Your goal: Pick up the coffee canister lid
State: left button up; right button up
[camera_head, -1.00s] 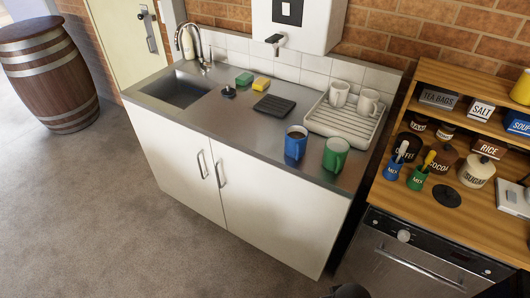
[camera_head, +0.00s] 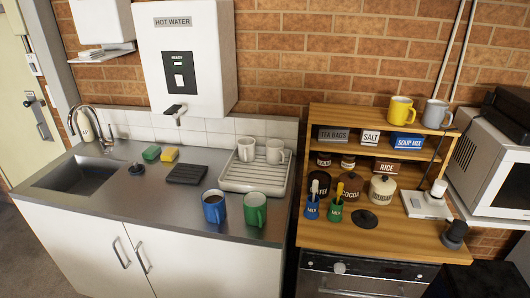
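The dark coffee canister (camera_head: 319,182) stands at the left of the wooden shelf unit's counter, partly hidden by the spoon in a small blue pot (camera_head: 311,209). Its top looks dark and open, with no knob showing. A flat black round disc (camera_head: 364,219) lies on the counter in front of the canisters; it looks like the loose lid, but I cannot be sure. The brown cocoa canister (camera_head: 350,188) and cream sugar canister (camera_head: 381,190) stand to the right with knobbed lids on. Neither of my grippers shows clearly in the head view.
A white device (camera_head: 425,205) and a black cylinder (camera_head: 454,234) are to the right. Bare wooden counter (camera_head: 330,235) lies in front. The sink bench (camera_head: 165,215) with mugs is left, a microwave (camera_head: 490,165) right.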

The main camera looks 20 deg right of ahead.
aim_at(364, 220)
jog(key=z, duration=1.5)
